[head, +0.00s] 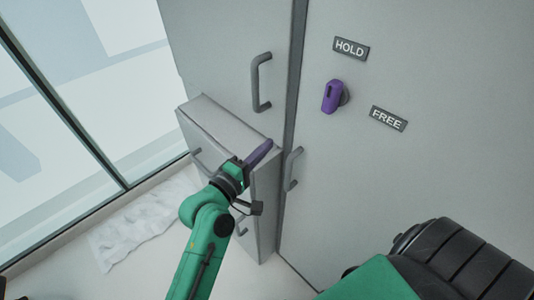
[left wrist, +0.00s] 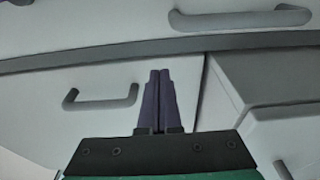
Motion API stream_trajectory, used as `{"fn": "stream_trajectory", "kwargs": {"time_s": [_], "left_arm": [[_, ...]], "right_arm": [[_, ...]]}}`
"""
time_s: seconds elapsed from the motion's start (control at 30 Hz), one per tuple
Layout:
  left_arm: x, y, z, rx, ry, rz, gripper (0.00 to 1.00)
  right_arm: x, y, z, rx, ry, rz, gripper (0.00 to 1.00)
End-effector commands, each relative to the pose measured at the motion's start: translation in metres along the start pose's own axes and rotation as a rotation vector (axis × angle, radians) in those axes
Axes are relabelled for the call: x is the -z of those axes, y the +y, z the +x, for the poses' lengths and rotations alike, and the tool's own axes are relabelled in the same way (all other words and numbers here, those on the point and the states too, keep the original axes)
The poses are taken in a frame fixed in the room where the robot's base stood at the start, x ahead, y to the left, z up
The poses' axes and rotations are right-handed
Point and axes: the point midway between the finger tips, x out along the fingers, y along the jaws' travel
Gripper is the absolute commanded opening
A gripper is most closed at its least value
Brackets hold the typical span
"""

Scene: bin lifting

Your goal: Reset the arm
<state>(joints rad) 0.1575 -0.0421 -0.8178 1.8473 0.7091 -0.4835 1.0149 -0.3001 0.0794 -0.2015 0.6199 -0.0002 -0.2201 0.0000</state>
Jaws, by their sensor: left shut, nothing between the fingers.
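My left arm comes up from the bottom of the head view, green with a dark wrist. My left gripper (head: 262,150) has purple fingers pointing up and right, in front of the grey cabinet by the open drawer. In the left wrist view the left gripper (left wrist: 159,88) shows its two fingers pressed together, with nothing between them. A grey cabinet front with a handle (left wrist: 101,97) lies beyond the fingers there. I cannot tell from these views whether the fingertips touch the cabinet. My right gripper is not in view.
A grey drawer or box (head: 225,127) juts out at the left of the cabinet, close to my left gripper. A purple knob (head: 331,96) sits between the HOLD label (head: 350,48) and the FREE label (head: 388,118). A crumpled white sheet (head: 140,222) lies on the floor by the window.

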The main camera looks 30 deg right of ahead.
Motion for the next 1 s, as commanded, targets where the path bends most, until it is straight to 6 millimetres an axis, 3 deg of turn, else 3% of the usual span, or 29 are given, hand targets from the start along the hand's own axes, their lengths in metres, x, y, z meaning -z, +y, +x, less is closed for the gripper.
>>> {"fn": "stream_trajectory", "kwargs": {"time_s": [0.1,0.3,0.37,0.47,0.57,0.7,0.8,1.0], "left_arm": [[-0.014,-0.001,-0.006,0.001,0.0,-0.001,0.0],[-0.017,-0.001,-0.008,0.003,0.0,0.002,0.0],[-0.013,-0.004,-0.011,0.016,0.007,0.016,0.0],[0.006,-0.027,-0.037,0.114,0.044,0.119,0.0],[0.038,-0.071,-0.094,0.328,0.088,0.303,0.0],[0.07,-0.13,-0.2,0.693,0.076,0.526,0.0],[0.077,-0.153,-0.264,0.896,0.028,0.613,0.0],[0.076,-0.173,-0.362,1.191,-0.087,0.694,0.0]], "right_arm": [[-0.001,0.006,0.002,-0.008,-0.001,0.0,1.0],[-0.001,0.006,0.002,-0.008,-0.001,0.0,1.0],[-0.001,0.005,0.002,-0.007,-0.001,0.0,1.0],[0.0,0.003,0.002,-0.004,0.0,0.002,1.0],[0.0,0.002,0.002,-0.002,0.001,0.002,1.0],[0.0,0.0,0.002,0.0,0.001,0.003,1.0],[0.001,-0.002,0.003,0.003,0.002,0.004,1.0],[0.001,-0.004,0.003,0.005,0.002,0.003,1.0]]}}
